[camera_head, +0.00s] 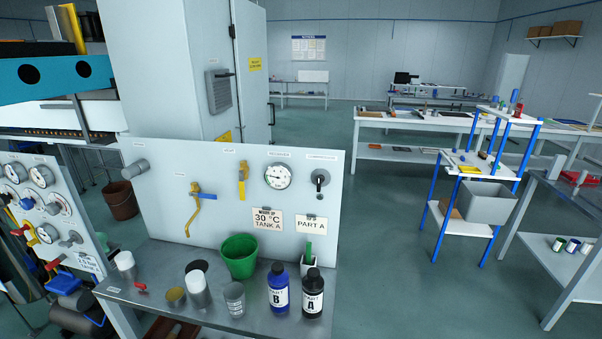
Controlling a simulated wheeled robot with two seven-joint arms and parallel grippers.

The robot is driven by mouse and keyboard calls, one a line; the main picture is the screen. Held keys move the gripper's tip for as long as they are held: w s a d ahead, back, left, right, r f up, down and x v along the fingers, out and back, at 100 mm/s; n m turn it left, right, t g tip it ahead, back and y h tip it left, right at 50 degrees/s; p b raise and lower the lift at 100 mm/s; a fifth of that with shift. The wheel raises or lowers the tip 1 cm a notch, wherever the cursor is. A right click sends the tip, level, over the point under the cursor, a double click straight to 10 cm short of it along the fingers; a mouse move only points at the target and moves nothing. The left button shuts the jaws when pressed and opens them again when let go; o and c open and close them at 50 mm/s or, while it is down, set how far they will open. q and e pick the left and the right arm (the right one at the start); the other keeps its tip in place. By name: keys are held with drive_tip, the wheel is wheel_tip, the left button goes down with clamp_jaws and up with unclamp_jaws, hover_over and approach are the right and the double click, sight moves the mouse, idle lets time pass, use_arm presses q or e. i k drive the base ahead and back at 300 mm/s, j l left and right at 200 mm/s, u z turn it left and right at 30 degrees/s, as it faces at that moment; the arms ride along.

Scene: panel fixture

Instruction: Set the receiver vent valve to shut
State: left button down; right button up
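A pale upright panel (150,205) stands on a grey bench and carries the valves. A yellow lever valve (242,180) near its upper middle has its handle upright, under a small label too small to read surely. I cannot tell from the labels which is the receiver vent valve. A round white gauge (278,176) and a black rotary knob (320,179) sit to the right. Neither of my grippers is in view.
On the bench (225,322) before the panel stand a green bucket (239,256), a blue bottle B (278,289), a black bottle A (313,293) and several cups. A second gauge panel (48,230) stands at left. Open floor (390,270) lies to the right.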

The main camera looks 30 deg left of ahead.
sight(242, 183)
drive_tip(key=u, duration=1.35)
